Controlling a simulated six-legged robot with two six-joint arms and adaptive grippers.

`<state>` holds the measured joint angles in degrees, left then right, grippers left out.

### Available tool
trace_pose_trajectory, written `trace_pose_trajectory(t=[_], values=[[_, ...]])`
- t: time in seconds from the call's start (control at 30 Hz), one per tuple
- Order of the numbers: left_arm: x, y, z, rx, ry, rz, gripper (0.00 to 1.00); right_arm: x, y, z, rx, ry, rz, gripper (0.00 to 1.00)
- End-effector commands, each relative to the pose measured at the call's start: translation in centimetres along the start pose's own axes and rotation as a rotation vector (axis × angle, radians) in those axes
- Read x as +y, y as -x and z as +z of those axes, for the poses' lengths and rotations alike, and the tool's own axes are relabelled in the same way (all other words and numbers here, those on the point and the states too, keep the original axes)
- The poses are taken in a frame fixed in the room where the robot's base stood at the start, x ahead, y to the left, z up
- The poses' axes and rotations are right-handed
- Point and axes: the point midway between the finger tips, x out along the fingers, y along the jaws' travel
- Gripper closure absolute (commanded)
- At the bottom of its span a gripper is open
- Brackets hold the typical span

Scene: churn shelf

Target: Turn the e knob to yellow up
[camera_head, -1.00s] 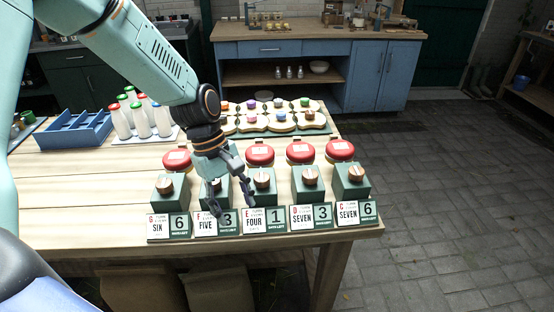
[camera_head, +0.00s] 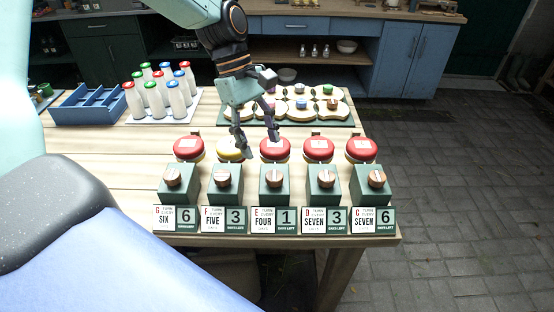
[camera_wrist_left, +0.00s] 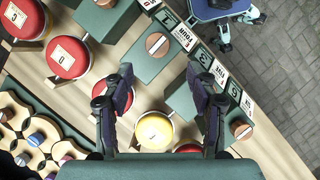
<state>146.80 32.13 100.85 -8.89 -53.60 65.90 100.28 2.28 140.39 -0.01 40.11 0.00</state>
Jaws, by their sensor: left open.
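The e knob (camera_head: 274,178) is a round wooden knob with a paler bar on the middle green box, above the E card (camera_head: 263,220) marked FOUR and 1. It also shows in the wrist view (camera_wrist_left: 157,45). Its bar stands about upright in the head view. Behind it lies the E disc (camera_head: 282,148), red side up, partly hidden by a finger. My left gripper (camera_head: 257,143) is open and empty, pointing down around the yellow F disc (camera_head: 226,155) and red E disc, behind the knobs. In the wrist view the yellow disc shows between its spread fingers.
Knobs G (camera_head: 173,177), F (camera_head: 222,179), D (camera_head: 326,179) and C (camera_head: 376,179) stand close beside it. Red discs (camera_head: 318,148) sit behind the others. Milk bottles (camera_head: 155,98), a blue crate (camera_head: 90,107) and a tray of cream boards (camera_head: 330,110) stand farther back.

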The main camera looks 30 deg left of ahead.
Motion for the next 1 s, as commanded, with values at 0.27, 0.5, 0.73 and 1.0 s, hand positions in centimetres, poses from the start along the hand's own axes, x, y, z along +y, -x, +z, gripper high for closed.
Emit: trace_pose_trajectory(t=[0.27,0.5,0.73,1.0], values=[[-0.5,-1.1,0.1,-0.005,0.007,-0.005,0.42,0.0,-0.2,0.0,0.0,-0.001,0.0,0.6],[-0.7,-4.9,0.1,-0.003,0.007,-0.006,0.42,0.0,-0.9,0.1,-0.001,0.0,0.0,0.6],[-0.6,-7.2,0.2,-0.003,0.006,-0.003,0.42,0.0,-1.4,0.0,0.0,0.0,0.0,0.6],[-0.3,-7.5,0.1,-0.002,0.006,-0.002,0.42,0.0,-1.4,0.0,0.0,0.0,0.0,0.6]])
